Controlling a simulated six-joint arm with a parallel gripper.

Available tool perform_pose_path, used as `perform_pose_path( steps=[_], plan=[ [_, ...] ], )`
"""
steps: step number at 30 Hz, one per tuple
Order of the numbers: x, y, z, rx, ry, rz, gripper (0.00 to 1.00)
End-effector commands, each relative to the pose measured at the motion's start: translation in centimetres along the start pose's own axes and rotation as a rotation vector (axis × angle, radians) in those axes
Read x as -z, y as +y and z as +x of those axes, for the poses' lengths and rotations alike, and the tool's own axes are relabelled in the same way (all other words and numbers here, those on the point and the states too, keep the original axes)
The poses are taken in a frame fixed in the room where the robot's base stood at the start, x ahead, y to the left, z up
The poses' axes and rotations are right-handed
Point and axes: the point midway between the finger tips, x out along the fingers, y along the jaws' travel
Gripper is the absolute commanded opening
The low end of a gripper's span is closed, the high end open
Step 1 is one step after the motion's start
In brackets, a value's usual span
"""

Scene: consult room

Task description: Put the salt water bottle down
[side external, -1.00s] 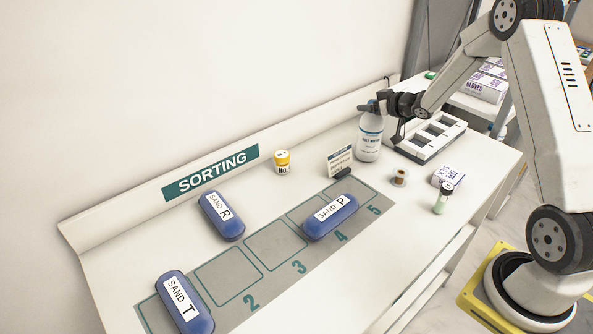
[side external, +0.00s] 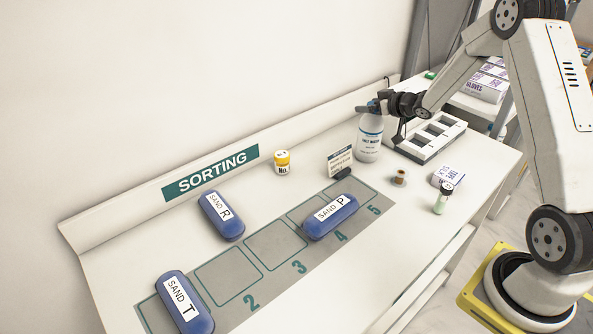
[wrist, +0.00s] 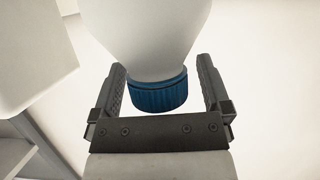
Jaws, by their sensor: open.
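The salt water bottle (side external: 369,143) is white with a blue label band and stands upright on the table, left of the white slotted rack. In the wrist view its blue cap (wrist: 158,94) lies between my two fingers, with a gap showing on each side. My gripper (side external: 373,107) is at the top of the bottle, coming in from the right. In the wrist view my gripper (wrist: 160,90) is open around the cap and neck. The bottle's top is partly hidden by my fingers in the side view.
The white slotted rack (side external: 430,137) is close on the bottle's right. A small sign (side external: 340,160) stands just in front of it. A yellow-capped jar (side external: 282,162), a brown spool (side external: 400,177), a small vial (side external: 442,198) and blue sandbags (side external: 222,215) are on the table. Slots 2 and 3 look empty.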

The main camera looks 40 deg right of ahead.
Motion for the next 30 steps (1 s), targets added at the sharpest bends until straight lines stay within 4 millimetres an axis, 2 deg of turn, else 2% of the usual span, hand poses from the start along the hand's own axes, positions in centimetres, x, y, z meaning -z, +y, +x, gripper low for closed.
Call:
perform_pose_path(
  steps=[8,21,30],
  plan=[
    [0.1,0.1,-2.9,-0.002,0.001,0.000,0.98],
    [0.1,0.1,-9.2,-0.002,0.002,0.000,0.98],
    [0.0,0.1,-11.5,-0.001,0.001,-0.001,0.98]
  ],
)
